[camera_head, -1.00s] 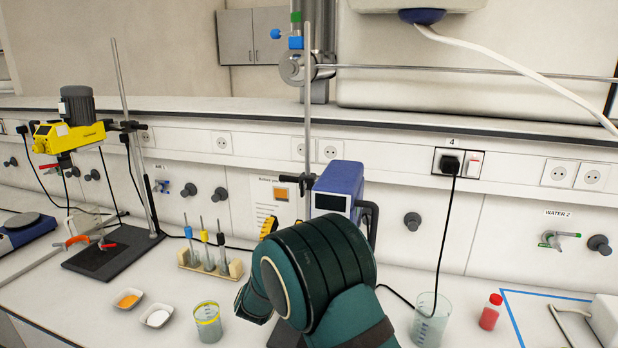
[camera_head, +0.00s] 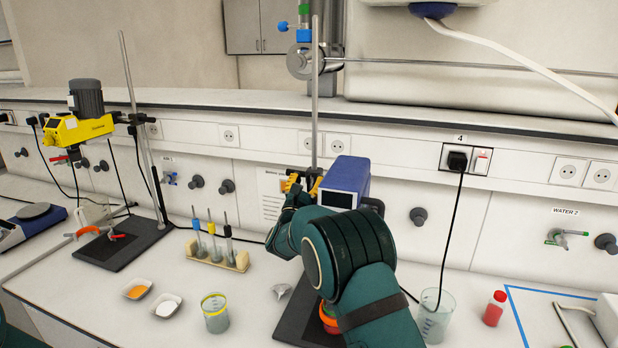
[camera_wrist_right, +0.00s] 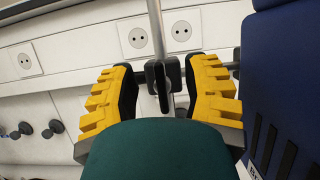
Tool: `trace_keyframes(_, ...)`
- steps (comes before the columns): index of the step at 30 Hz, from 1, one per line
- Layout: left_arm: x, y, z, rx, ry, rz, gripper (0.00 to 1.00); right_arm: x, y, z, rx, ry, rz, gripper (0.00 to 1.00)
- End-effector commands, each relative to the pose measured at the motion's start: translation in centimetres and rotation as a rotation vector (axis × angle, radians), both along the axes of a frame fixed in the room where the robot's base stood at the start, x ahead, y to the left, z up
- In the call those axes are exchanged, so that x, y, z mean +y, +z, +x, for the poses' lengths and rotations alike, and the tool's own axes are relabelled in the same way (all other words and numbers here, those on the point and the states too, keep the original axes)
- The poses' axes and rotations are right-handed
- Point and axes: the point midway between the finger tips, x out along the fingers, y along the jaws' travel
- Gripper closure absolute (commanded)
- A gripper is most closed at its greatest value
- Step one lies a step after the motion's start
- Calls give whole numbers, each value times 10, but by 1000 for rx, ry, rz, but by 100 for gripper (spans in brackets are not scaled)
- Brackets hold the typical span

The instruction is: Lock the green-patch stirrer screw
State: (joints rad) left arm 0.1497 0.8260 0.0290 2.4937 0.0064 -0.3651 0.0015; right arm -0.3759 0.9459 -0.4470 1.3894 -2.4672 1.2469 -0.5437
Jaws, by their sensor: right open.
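The blue stirrer (camera_head: 345,183) is clamped to an upright metal rod (camera_head: 315,110); it fills the right side of the right wrist view (camera_wrist_right: 285,90). A black clamp screw with a flat dark handle (camera_wrist_right: 162,88) sits at the rod in the wrist view. My right gripper (camera_head: 303,184) has yellow fingers; in the wrist view the open fingers (camera_wrist_right: 162,95) stand either side of the screw, apart from it. A yellow stirrer (camera_head: 75,128) hangs on another stand at left. I see no green patch on either stirrer. My left gripper is not in view.
A test-tube rack (camera_head: 217,257), two small dishes (camera_head: 137,289) and a yellow-rimmed beaker (camera_head: 215,313) stand left of my right arm. Another beaker (camera_head: 435,318) and a red bottle (camera_head: 493,309) stand to its right. A black cable (camera_head: 455,235) hangs from the wall socket.

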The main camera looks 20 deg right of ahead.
Motion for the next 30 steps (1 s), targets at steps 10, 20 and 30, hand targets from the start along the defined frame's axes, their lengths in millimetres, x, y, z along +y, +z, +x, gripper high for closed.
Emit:
trace_keyframes(10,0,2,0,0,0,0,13,-6,4,8,-1,0,-1,53)
trace_keyframes(20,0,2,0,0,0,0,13,-6,4,8,-1,0,-1,100)
trace_keyframes(30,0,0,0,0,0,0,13,-6,1,8,2,0,5,100)
